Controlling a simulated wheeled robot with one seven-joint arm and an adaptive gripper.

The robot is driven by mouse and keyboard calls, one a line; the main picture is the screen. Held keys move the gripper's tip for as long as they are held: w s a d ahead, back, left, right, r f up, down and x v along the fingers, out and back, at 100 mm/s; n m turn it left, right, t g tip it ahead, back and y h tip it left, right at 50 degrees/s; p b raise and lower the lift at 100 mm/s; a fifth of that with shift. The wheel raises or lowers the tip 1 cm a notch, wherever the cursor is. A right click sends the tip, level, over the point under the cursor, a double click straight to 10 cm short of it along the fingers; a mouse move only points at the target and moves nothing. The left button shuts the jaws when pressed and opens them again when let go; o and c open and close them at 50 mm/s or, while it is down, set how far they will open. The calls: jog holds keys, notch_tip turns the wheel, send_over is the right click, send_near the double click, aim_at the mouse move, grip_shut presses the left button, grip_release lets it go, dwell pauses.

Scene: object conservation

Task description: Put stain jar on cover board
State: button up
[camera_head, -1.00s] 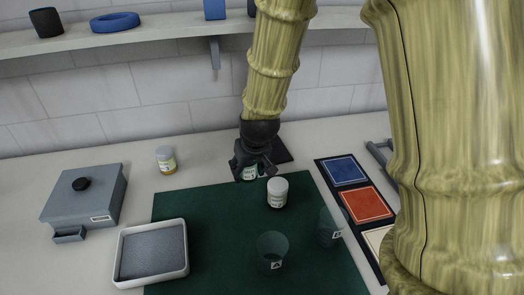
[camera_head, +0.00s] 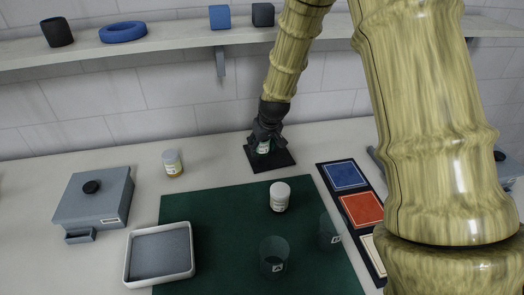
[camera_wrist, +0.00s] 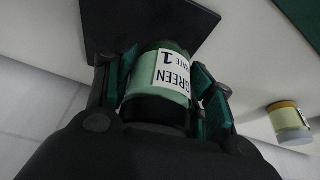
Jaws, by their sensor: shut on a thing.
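My gripper (camera_head: 266,138) is shut on a green jar, the stain jar (camera_head: 264,148). In the wrist view the jar (camera_wrist: 160,82) sits between the two fingers (camera_wrist: 165,92), with a white label reading "GREEN" and a "1". My gripper holds it over a flat black square board (camera_head: 285,161) at the back of the counter, probably the cover board. The board also shows beyond the jar in the wrist view (camera_wrist: 180,18). I cannot tell whether the jar touches the board.
A shelf (camera_head: 160,47) runs above.

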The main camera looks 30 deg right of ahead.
aim_at(265, 142)
jog(key=shift+f+p, duration=0.7)
jog(key=shift+f, duration=1)
jog(key=shift+f, duration=0.15)
jog(key=o, duration=1.2)
jog(key=shift+c, duration=0.2)
jog(key=shift+r, duration=0.25)
jog(key=shift+b+v, duration=1.25)
jog(key=shift+v, duration=4.7)
jog(key=shift+s, duration=0.1)
